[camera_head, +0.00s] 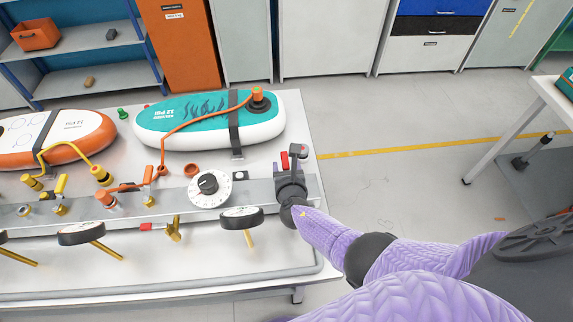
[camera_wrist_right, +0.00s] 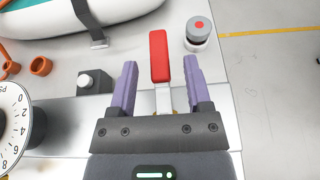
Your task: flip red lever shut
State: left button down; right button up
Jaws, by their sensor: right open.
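The red lever (camera_wrist_right: 159,56) shows in the right wrist view with a pale metal stem below it. It points away from my wrist and lies between the finger lines, its red grip reaching beyond the fingertips. In the head view the red lever (camera_head: 284,160) shows just beyond my right gripper (camera_head: 290,176), at the right end of the metal rail. My right gripper (camera_wrist_right: 159,76) is open, with one purple finger on each side of the lever. I cannot tell whether either finger touches it. My left gripper is not in view.
A grey button with a red top (camera_wrist_right: 198,31) stands right of the lever. A black block with a light knob (camera_wrist_right: 93,82) stands left. A white dial (camera_head: 210,188) sits on the rail. The teal board (camera_head: 210,118) lies behind. Open floor lies to the right.

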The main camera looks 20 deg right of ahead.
jog(key=p+v, duration=0.5)
jog(key=v, duration=0.4)
jog(key=shift+s, duration=0.3)
jog(key=shift+r, duration=0.1)
